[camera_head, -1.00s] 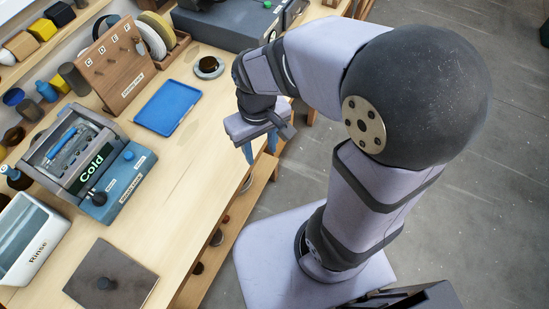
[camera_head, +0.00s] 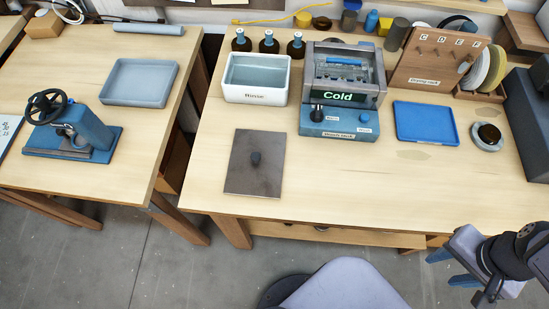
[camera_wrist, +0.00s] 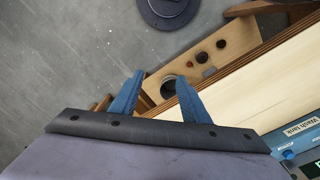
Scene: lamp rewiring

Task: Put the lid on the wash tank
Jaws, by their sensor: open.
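A corner of this unit (camera_wrist: 297,145) shows at the lower right of the wrist view. My gripper (camera_head: 441,270) is open and empty, beyond the bench's front edge at the right, well away from the lid. Its blue fingers (camera_wrist: 160,80) are apart in the wrist view.
A white "Rinse" tank (camera_head: 256,97) stands left of the unit. A blue tray (camera_head: 426,138), a cup on a saucer (camera_head: 488,137) and a lettered wooden rack (camera_head: 440,62) are to the right. The bench front (camera_head: 370,190) is clear. A second table (camera_head: 60,180) holds a press.

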